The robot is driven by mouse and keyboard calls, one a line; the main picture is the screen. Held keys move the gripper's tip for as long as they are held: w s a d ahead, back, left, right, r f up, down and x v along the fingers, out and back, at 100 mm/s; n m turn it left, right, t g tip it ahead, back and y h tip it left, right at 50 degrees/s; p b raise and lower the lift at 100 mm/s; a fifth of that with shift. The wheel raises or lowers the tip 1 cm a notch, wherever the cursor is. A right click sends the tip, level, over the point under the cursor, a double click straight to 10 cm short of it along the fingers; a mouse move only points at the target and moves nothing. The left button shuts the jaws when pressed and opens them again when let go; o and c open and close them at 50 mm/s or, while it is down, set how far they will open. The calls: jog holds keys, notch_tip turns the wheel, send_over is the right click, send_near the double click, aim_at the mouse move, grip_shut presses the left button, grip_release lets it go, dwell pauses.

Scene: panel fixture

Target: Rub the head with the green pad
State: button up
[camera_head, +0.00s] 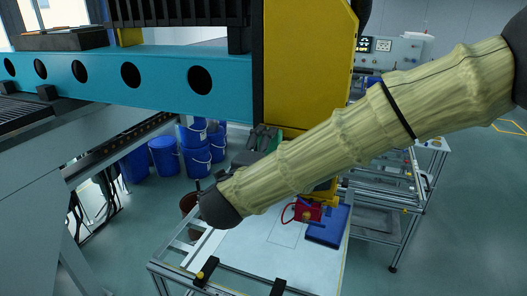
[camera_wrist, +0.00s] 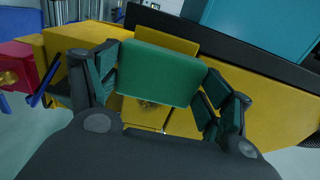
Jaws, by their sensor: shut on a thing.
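A green pad (camera_wrist: 160,75) is held between the two fingers of my gripper (camera_wrist: 158,88) in the wrist view. The yellow head (camera_head: 306,60) hangs at the end of the teal beam in the head view. Its yellow surface also shows around and behind the pad in the wrist view (camera_wrist: 72,72). A brownish smudge (camera_wrist: 147,104) shows on the yellow surface just below the pad. I cannot tell whether the pad touches the head. In the head view my gripper is mostly hidden behind my sleeved arm, with dark green parts beside the head's lower left.
The teal beam (camera_head: 130,78) crosses the upper left. Below my arm is a white table (camera_head: 262,262) with a red box (camera_head: 306,211) and a blue block (camera_head: 329,226). Several blue buckets (camera_head: 164,156) stand on the floor at the left. Open floor lies at the right.

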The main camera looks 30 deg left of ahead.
jog(key=shift+s, duration=0.15)
jog(key=shift+x, duration=0.95)
dwell(0.7)
jog(key=w+d+b, duration=0.2)
jog(key=d+b, duration=0.2)
jog(key=d, duration=0.6)
jog(key=shift+w+d, duration=0.2)
dwell(1.1)
jog(key=shift+s+a+b, duration=0.35)
jog(key=shift+s+a, duration=0.1)
jog(key=shift+a, duration=1.3)
jog(key=shift+s+a+b, duration=0.35)
jog(key=shift+s+a, duration=0.05)
jog(key=shift+a, duration=1.35)
jog(key=shift+s+a+b, duration=0.35)
jog(key=shift+s+a, duration=0.1)
jog(key=shift+a, duration=1.3)
